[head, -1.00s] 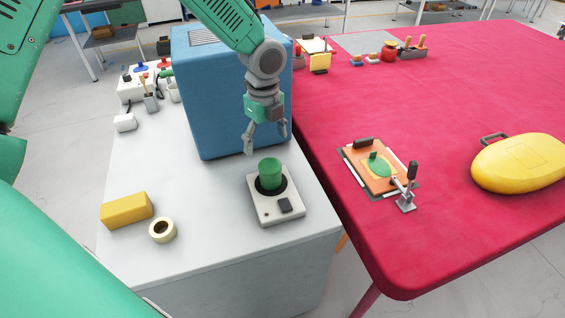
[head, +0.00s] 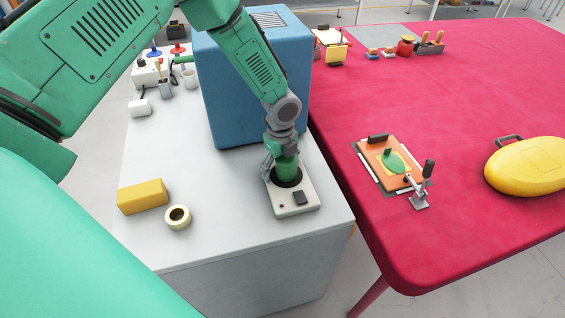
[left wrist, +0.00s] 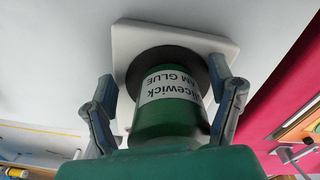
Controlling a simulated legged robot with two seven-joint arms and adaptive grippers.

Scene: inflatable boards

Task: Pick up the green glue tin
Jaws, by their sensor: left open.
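The green glue tin (head: 287,168) stands on the dark round plate of a white device (head: 293,205) on the white table. It also shows in the left wrist view (left wrist: 170,112), with a white label reading partly "AM GLUE". My left gripper (head: 281,165) is at the tin from above. In the left wrist view its open fingers (left wrist: 168,98) stand one on each side of the tin, with a visible gap at both sides. The lower part of the tin is clear of the fingers. My right gripper is not in view.
A blue box (head: 245,85) stands right behind the tin. A yellow block (head: 143,196) and a tape roll (head: 178,217) lie to the left. The red table (head: 460,100) on the right holds a clamped orange board (head: 390,162) and a yellow case (head: 527,167).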

